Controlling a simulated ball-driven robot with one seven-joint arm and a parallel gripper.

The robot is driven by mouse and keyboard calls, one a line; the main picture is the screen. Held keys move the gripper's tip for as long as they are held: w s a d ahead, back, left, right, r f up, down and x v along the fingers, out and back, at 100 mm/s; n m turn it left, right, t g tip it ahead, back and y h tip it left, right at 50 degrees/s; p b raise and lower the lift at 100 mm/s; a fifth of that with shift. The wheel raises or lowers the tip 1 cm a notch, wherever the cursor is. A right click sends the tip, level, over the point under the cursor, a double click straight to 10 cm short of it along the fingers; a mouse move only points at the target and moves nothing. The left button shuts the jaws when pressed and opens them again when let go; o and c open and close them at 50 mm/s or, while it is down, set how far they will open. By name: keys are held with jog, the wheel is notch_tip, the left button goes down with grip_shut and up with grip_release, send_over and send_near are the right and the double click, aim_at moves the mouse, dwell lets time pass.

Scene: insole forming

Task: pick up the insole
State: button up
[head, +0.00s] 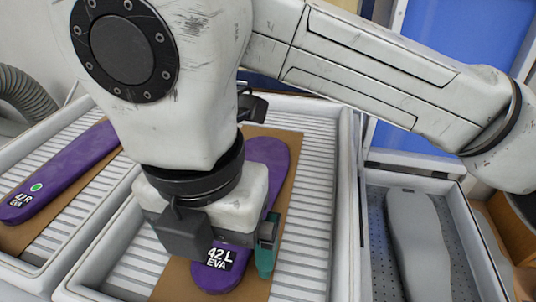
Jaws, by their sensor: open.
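A purple insole (268,158) marked "42L EVA" lies on a brown sheet (288,192) in the middle ribbed tray (318,215). My gripper (228,258) is over its lower part, with a grey finger on the left and a teal fingertip on the right. The gripper is open, and the insole shows between the fingers. My gripper body hides the insole's middle. I cannot tell whether the fingers touch it. A second purple insole (65,172), marked "42R EVA" with a green dot, lies in the left tray.
A grey foot-shaped form (417,245) lies in a perforated tray (374,232) at the right. A blue panel (450,45) stands behind it. Raised tray walls separate the trays. A ribbed grey hose (25,92) is at the far left.

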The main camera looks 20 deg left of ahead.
jog(key=shift+c, duration=0.3)
jog(key=c, duration=1.1)
jog(key=shift+r, duration=0.1)
